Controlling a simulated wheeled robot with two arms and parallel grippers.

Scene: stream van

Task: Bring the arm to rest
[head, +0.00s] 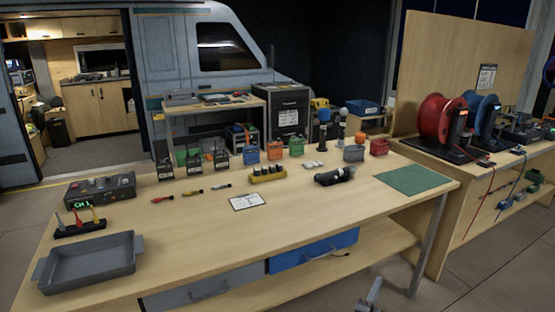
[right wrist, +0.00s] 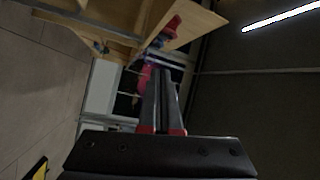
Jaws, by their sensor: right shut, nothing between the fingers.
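My right gripper (head: 374,286) shows at the bottom edge of the head view, in front of the workbench and below its top. It is apart from the bench and points upward in the picture. In the right wrist view its two grey fingers (right wrist: 160,82) lie together with red parts at their base, shut with nothing between them. Most of my right arm is hidden below the head view's lower edge. My left gripper is in neither view.
The wooden workbench (head: 310,210) holds a grey tray (head: 90,265), a control box (head: 100,188), a black cylindrical device (head: 333,177) and a green mat (head: 408,179). A side bench with red (head: 440,117) and blue reels stands at right. Floor before the benches is clear.

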